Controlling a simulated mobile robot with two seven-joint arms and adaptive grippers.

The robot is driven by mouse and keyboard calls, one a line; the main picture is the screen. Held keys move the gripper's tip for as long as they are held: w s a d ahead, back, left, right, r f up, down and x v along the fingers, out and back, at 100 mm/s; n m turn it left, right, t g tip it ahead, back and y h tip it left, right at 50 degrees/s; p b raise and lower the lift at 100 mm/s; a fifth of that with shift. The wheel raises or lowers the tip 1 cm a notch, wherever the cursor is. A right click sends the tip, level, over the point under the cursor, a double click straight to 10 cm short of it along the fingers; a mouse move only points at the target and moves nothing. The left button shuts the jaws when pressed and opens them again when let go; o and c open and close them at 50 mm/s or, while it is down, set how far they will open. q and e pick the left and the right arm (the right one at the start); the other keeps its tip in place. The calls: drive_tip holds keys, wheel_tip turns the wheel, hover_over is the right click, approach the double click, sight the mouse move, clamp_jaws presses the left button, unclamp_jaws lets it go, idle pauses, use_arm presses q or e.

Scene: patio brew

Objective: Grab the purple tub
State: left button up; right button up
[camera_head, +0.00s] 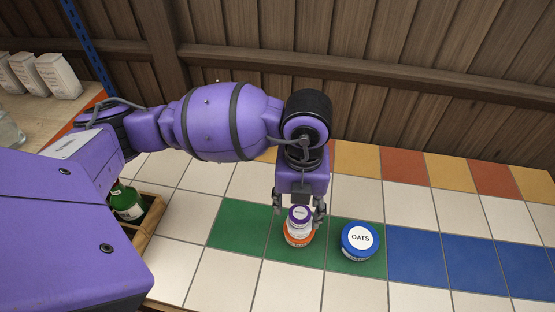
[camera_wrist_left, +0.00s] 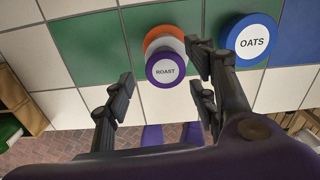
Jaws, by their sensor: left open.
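The purple tub (camera_head: 299,216) has a purple lid with a white label and stands on top of an orange tub (camera_head: 297,238), on a green tile. In the left wrist view the purple tub (camera_wrist_left: 166,83) reads "ROAST", and the orange rim (camera_wrist_left: 158,33) shows behind it. My left gripper (camera_head: 299,209) points down over the stack, with its fingers open on either side of the purple tub. In the left wrist view the fingers (camera_wrist_left: 160,80) stand apart with the tub between them; whether either touches it I cannot tell. My right gripper is not in view.
A blue tub labelled "OATS" (camera_head: 357,242) stands close to the right of the stack. A wooden crate (camera_head: 152,218) with a green bottle (camera_head: 126,203) is at the left. White bags (camera_head: 58,76) stand on a shelf at far left. Blue tiles at the right are clear.

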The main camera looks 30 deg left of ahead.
sight(298, 212)
use_arm(q)
drive_tip(key=shift+w+f, duration=0.1)
drive_tip(key=shift+f, duration=1.4)
drive_tip(key=shift+d, duration=0.1)
drive_tip(key=shift+c, duration=0.6)
drive_tip(key=c, duration=1.1)
drive_tip(key=shift+o, duration=0.2)
drive_tip(key=shift+r, duration=0.1)
